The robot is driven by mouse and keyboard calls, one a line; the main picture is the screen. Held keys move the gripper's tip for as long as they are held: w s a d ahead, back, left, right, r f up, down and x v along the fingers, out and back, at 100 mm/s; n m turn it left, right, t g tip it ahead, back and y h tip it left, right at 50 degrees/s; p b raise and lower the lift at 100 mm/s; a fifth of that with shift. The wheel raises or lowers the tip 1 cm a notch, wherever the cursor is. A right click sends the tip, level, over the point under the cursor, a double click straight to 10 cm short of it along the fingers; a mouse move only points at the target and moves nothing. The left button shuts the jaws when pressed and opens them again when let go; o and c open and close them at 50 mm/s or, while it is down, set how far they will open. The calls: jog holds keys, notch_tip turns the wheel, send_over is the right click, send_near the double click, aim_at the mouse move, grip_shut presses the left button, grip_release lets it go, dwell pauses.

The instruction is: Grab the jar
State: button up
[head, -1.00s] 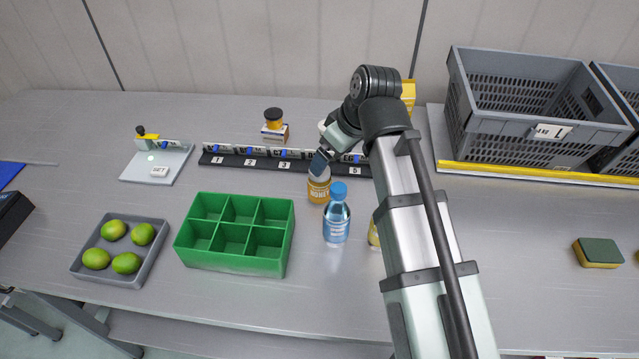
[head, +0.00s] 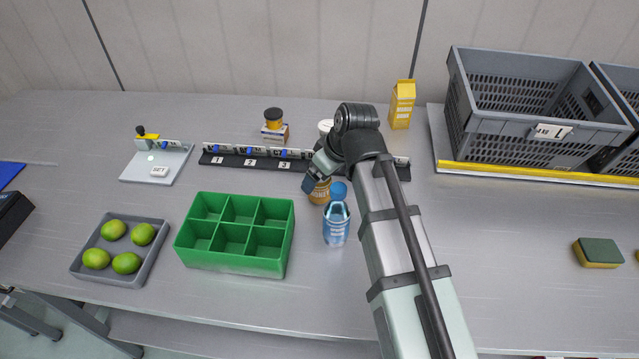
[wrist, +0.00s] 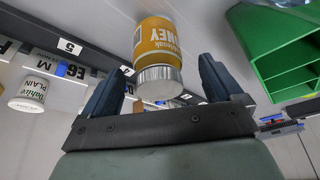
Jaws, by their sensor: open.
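The honey jar (head: 319,192), amber with a yellow label, stands on the table behind the blue-capped bottle and is partly hidden by my gripper in the head view. In the wrist view the jar (wrist: 158,45) appears upside down with its silver lid towards me. My gripper (wrist: 158,78) is open, its two dark fingers spread to either side of the lid. The jar's lid lies between the fingers in that picture; I cannot tell how deep it sits, and no finger visibly touches it. In the head view my gripper (head: 310,184) is over the jar's upper part.
A blue-capped bottle (head: 336,223) stands close in front of the jar. A green divided box (head: 235,263) is to the left. A numbered rail (head: 235,162) runs behind, with a white tub (wrist: 27,95) near it. A yellow carton (head: 402,104) stands at the back.

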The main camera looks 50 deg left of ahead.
jog(key=shift+x, duration=2)
jog(key=shift+w, duration=0.1)
jog(key=c, duration=1.4)
